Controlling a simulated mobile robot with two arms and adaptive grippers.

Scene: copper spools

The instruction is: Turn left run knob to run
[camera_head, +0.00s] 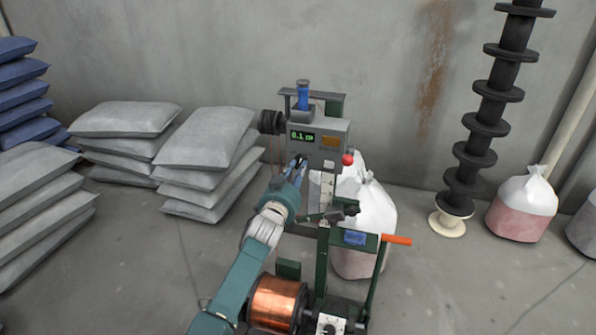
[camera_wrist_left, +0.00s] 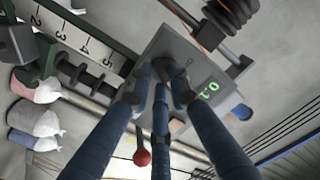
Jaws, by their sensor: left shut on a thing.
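The grey control box (camera_head: 320,140) stands on a green machine frame and has a green lit display (camera_head: 302,136). My left gripper (camera_head: 298,166) is at the lower left of its front face. In the left wrist view its blue fingers (camera_wrist_left: 162,88) close around a dark round knob (camera_wrist_left: 168,68) on the grey box face (camera_wrist_left: 185,50). The gripper is shut on this knob. The fingertips partly hide it, so I cannot tell which way it points. The lit display shows beside it in the wrist view (camera_wrist_left: 212,88). My right gripper is in neither view.
A red ball-ended part (camera_head: 347,159) sticks out on the box's right side. A copper spool (camera_head: 277,301) sits low in front, beside a white dial (camera_head: 330,324). An orange handle (camera_head: 397,240) and a white bag (camera_head: 372,215) are at right. Grey sacks (camera_head: 205,150) lie left.

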